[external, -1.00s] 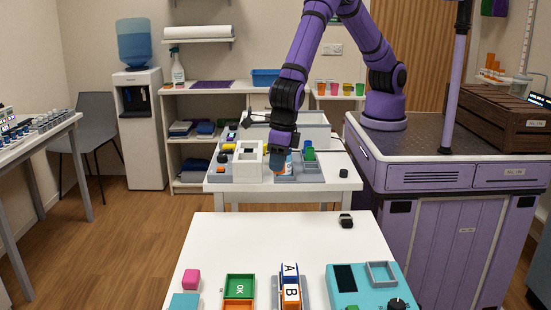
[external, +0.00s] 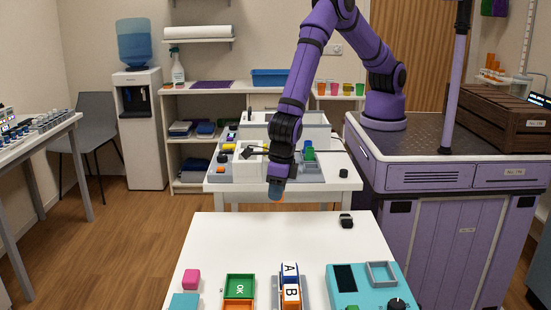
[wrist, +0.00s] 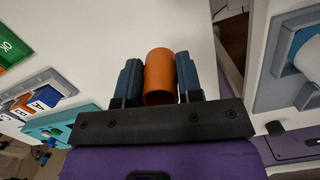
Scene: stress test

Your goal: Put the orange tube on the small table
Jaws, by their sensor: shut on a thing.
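The orange tube (wrist: 159,75) is held between the two blue fingers of my gripper (wrist: 157,82) in the wrist view, with its rounded side facing the camera. In the external view my gripper (external: 276,193) points down near the far edge of the near white table (external: 250,228). The tube is too small there to make out clearly. The white top (wrist: 150,25) lies beyond the tube in the wrist view. I cannot tell the exact height of the tube above it.
The far white table (external: 337,178) carries grey trays and a white box. A gap parts the two tables. The near table holds a black watch-like item (external: 346,220), a pink cube (external: 191,279), a green OK tray (external: 239,289) and a teal device (external: 345,285). Its middle is bare.

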